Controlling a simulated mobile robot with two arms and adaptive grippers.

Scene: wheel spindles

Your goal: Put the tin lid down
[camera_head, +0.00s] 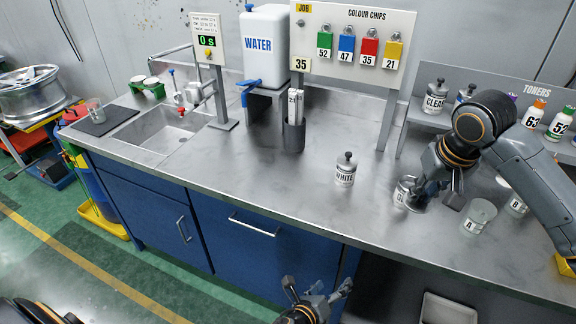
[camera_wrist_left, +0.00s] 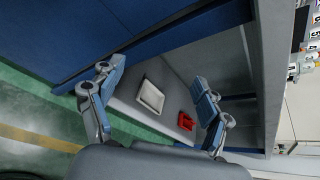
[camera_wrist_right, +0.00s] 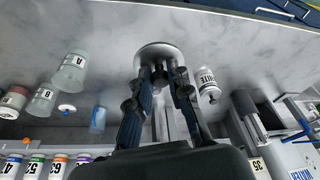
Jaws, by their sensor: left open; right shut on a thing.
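My right gripper (camera_head: 426,190) is shut over the counter, at a small labelled tin (camera_head: 401,193) whose label is partly hidden. In the right wrist view its fingers (camera_wrist_right: 163,78) close on the dark knob of a round grey metal tin lid (camera_wrist_right: 158,50). I cannot tell whether the lid rests on the tin or is clear of it. A tin marked WHITE (camera_head: 345,170), with its own knobbed lid, stands to the left; it also shows in the right wrist view (camera_wrist_right: 207,84). My left gripper (camera_head: 318,290) is open and empty in front of the counter.
Clear cups marked A (camera_head: 479,217) and B (camera_head: 517,206) stand to the right. The toner shelf (camera_head: 429,118) is behind them. A dark holder (camera_head: 293,134) with strips stands left of the WHITE tin.

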